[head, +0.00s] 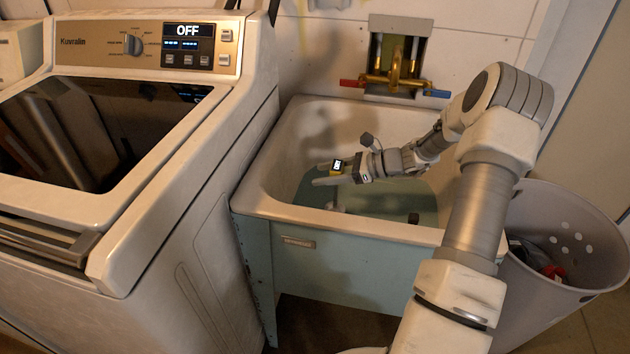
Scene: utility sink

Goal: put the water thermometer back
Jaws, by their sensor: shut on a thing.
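The display faces up and toward the camera. Any stem below the body is hard to make out, and part of the body is hidden by the fingers. Bluish-green water (385,203) lies in the basin under my gripper. I cannot tell whether the thermometer touches it.
A small pale thing (335,208) and a dark thing (413,218) show near the basin's front. Brass taps (395,72) are on the back wall. A washing machine (140,45) stands left, and a bin (580,240) with contents stands right.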

